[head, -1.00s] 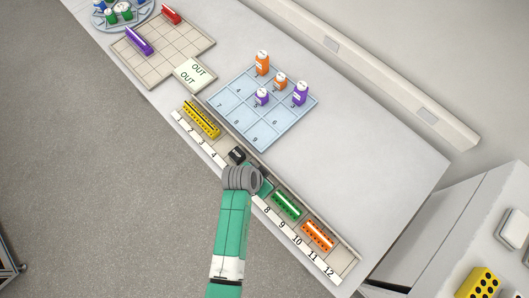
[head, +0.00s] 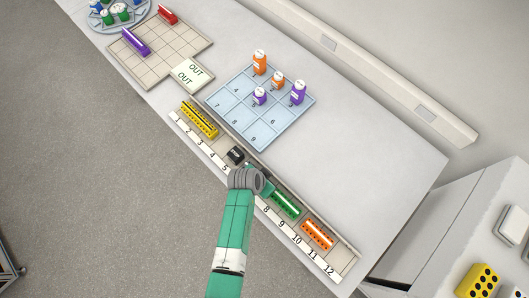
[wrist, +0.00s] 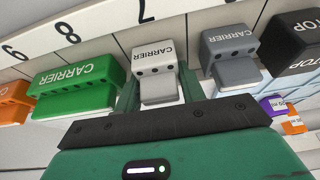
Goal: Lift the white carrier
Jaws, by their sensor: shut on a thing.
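The white carrier (wrist: 157,65), marked CARRIER, shows in the wrist view between the two green fingers of my gripper (wrist: 159,92). The fingers are shut on its sides. In the head view my gripper (head: 260,182) is over the numbered rack near slot 7, and my wrist hides the white carrier there. I cannot tell whether its base touches the rack.
A green carrier (wrist: 78,82) and a grey carrier (wrist: 230,50) stand close on either side. A black stop block (head: 236,155), an orange carrier (head: 318,233) and a yellow carrier (head: 199,118) share the rack (head: 222,146). A blue tray (head: 235,108) with bottles lies behind.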

